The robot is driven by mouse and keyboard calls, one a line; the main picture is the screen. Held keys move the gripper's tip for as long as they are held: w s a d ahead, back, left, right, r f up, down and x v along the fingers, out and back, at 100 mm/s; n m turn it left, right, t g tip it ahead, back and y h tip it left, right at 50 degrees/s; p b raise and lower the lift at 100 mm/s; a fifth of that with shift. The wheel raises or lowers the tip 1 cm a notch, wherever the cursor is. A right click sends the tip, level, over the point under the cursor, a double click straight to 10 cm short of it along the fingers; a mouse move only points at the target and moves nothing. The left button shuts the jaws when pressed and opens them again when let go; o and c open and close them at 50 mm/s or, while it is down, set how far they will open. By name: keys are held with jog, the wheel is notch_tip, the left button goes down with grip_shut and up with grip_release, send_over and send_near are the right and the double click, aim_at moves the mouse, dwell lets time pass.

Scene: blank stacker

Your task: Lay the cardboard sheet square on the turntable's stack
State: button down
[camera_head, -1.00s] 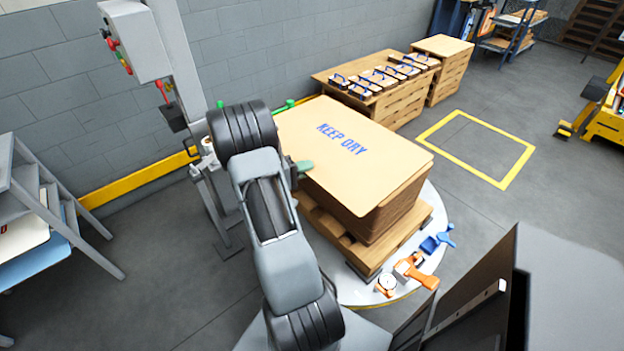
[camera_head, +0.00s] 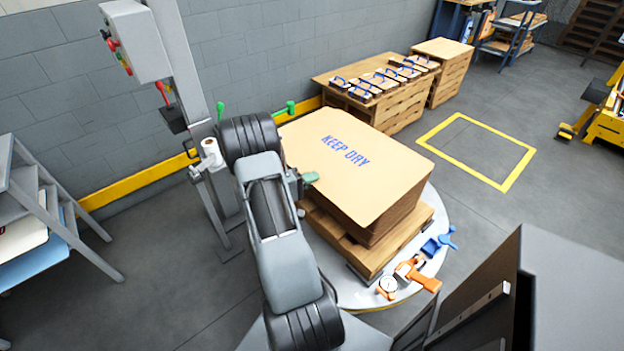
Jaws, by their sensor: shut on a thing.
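The tan cardboard sheet (camera_head: 390,182), printed KEEP DRY in blue, lies over the stack (camera_head: 392,224) of brown sheets. Its edges run nearly parallel to the stack's; I cannot tell whether it rests fully on the stack. The stack sits on a wooden pallet (camera_head: 375,258) on the round grey turntable (camera_head: 340,291). My gripper (camera_head: 309,179) is at the sheet's left edge, with a green fingertip over its top face. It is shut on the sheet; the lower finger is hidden. My arm covers the left side of the pallet and turntable.
An orange tool (camera_head: 418,279), a dial gauge (camera_head: 387,287) and a blue tool (camera_head: 438,241) lie on the turntable's front right rim. A grey post (camera_head: 190,80) with a control box stands behind left. Floor around the yellow square (camera_head: 475,150) is clear.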

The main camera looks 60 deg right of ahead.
jog(key=c, duration=1.2)
grip_release()
jog(key=shift+f, duration=0.1)
jog(key=shift+c, duration=0.2)
